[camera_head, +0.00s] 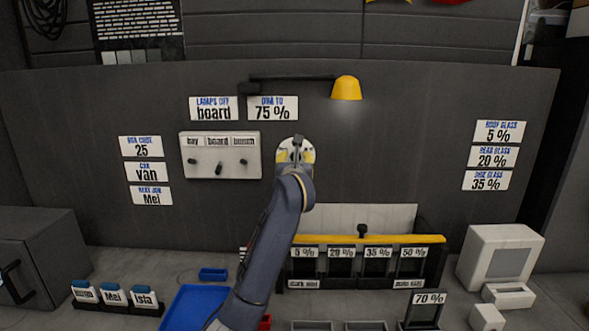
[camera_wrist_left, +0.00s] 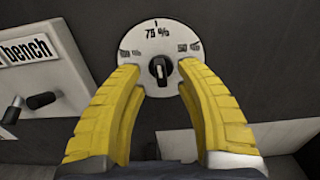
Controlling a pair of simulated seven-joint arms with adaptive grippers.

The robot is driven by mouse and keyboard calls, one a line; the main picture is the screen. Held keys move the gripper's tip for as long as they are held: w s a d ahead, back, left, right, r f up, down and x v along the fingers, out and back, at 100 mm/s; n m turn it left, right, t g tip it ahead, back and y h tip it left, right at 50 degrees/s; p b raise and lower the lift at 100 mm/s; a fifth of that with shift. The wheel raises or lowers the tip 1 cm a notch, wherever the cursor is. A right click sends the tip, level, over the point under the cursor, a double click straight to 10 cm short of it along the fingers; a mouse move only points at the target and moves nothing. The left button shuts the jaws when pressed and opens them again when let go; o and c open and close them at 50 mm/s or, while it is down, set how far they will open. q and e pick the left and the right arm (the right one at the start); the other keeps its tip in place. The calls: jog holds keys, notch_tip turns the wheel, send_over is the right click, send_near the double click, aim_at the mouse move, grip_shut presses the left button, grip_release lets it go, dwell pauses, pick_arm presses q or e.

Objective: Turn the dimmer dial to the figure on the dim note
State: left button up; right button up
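The dim note (camera_head: 272,108) on the back panel reads "DIM TO 75 %". The dimmer dial (camera_wrist_left: 157,35) is a round white plate with "75 %" at its top and smaller, partly blurred figures at left and right; the right one looks like 50 %. Its black knob (camera_wrist_left: 159,72) has a pale stripe standing roughly upright, in line with 75 %. My left gripper (camera_wrist_left: 158,75) has its yellow fingers apart, one on each side of the knob, with visible gaps. In the head view my left gripper (camera_head: 295,152) covers most of the dial. My right gripper is out of view.
A switch board (camera_head: 220,158) with several small levers is close left of the dial. A yellow lamp (camera_head: 346,88) on a black arm is above right. A rack with a yellow bar (camera_head: 370,239) stands below right, and a blue tray (camera_head: 188,306) lies below left.

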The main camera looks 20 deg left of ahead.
pick_arm(q)
jog(key=v, duration=0.8)
jog(key=shift+s, duration=0.4)
jog(key=shift+d, duration=0.2)
jog(key=v, duration=0.5)
jog(key=shift+n, duration=0.3)
jog(key=x, duration=1.6)
jog(key=shift+w+a, duration=0.15)
jog(key=shift+w, duration=0.2)
grip_shut()
